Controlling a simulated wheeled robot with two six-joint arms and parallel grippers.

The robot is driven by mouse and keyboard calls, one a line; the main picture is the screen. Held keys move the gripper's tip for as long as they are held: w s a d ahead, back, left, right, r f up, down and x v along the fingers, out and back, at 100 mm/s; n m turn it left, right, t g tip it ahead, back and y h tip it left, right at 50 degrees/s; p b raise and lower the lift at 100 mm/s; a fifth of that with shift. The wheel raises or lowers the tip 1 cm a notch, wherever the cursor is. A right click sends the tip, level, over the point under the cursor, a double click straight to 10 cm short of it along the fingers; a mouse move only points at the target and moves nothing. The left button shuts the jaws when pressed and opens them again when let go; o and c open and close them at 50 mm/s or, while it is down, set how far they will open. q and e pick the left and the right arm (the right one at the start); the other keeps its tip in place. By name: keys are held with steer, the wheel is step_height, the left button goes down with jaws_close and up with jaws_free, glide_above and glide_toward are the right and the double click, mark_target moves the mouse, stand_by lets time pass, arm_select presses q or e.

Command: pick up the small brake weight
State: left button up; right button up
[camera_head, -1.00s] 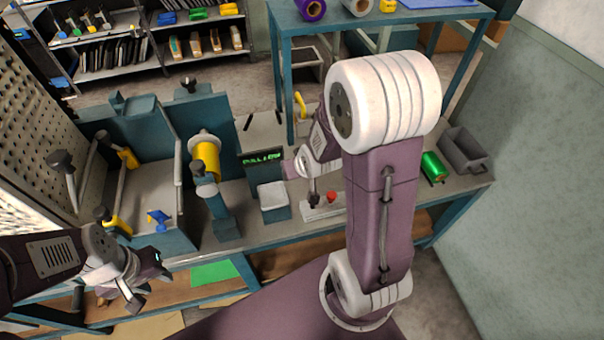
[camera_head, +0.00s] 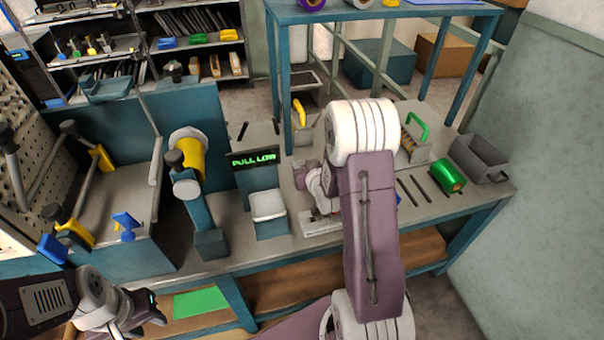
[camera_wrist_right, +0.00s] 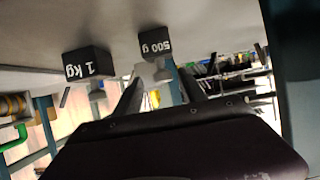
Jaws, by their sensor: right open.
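In the right wrist view, a black block marked "500 g" (camera_wrist_right: 156,45), the smaller weight, stands beyond my right gripper (camera_wrist_right: 160,84). The gripper is open, its two fingers pointing toward that block. A pale piece (camera_wrist_right: 152,73) shows between the fingers, below the block in the picture; I cannot tell whether they touch it. A larger black block marked "1 kg" (camera_wrist_right: 87,65) is to the left. In the head view my right arm hides the weights and most of the right gripper. My left gripper (camera_head: 140,318) is open and empty at the lower left.
A display reading "PULL LOW" (camera_head: 254,158) stands behind a white-topped box (camera_head: 267,205). A yellow roll (camera_head: 190,155) is on a stand to the left. A green roll (camera_head: 447,176) and a grey bin (camera_head: 479,158) are at the bench's right. A pale base plate (camera_head: 318,228) lies beside my right arm.

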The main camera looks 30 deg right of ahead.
mark_target(301, 161)
steer(key=x, duration=0.5)
steer(key=shift+w+a+r+b, duration=0.1)
steer(key=shift+a+b, duration=0.15)
steer(key=shift+b, duration=0.1)
jaws_close()
steer(key=shift+r, duration=0.1)
stand_by(0.8)
